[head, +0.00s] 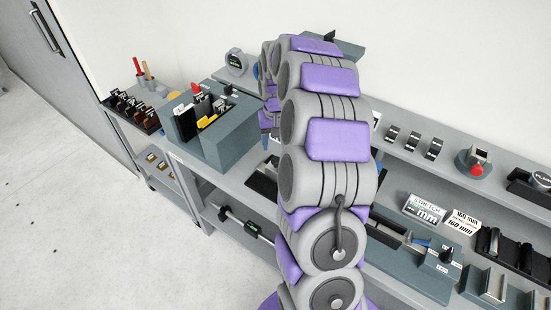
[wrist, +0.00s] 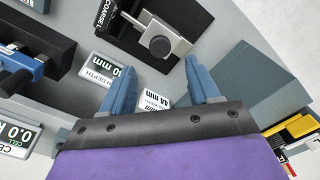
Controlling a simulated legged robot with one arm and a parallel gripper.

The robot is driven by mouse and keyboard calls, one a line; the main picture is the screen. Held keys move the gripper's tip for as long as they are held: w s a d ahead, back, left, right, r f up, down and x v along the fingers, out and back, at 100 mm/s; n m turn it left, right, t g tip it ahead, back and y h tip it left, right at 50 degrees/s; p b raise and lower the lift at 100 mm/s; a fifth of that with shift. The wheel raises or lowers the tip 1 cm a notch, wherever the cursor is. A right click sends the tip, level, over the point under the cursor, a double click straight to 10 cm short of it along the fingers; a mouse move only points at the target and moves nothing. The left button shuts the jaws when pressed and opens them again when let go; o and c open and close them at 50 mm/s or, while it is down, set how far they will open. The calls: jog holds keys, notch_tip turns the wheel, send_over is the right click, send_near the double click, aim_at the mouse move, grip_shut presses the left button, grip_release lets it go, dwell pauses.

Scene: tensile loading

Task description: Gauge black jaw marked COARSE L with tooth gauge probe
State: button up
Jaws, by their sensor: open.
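The black jaw marked COARSE L (wrist: 108,14) shows at the top of the wrist view, cut off by the edge. It sits on a black stand beside a metal clamp with a round knob (wrist: 160,44). A blue-handled tool (wrist: 22,72), possibly the tooth gauge probe, lies against a black block at the left. A display reading about 0.0 (wrist: 18,134) is below it. My gripper (wrist: 161,70) is open, its two blue fingers empty and apart, short of the clamp. In the head view my arm hides the gripper and the jaw.
Cards reading DEPTH (wrist: 96,70) and 44 mm (wrist: 154,99) lie near my fingers. A grey block with slotted tools (head: 228,138) stands on the bench, left of my arm. A black tray (head: 137,112) is farther left. Clamps and a red-knobbed device (head: 476,164) stand on the right.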

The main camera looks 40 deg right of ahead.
aim_at(276, 159)
notch_tip(276, 159, down, 7)
jog(key=shift+f+b, duration=0.1)
jog(key=shift+b, duration=0.5)
grip_shut()
dwell(0.4)
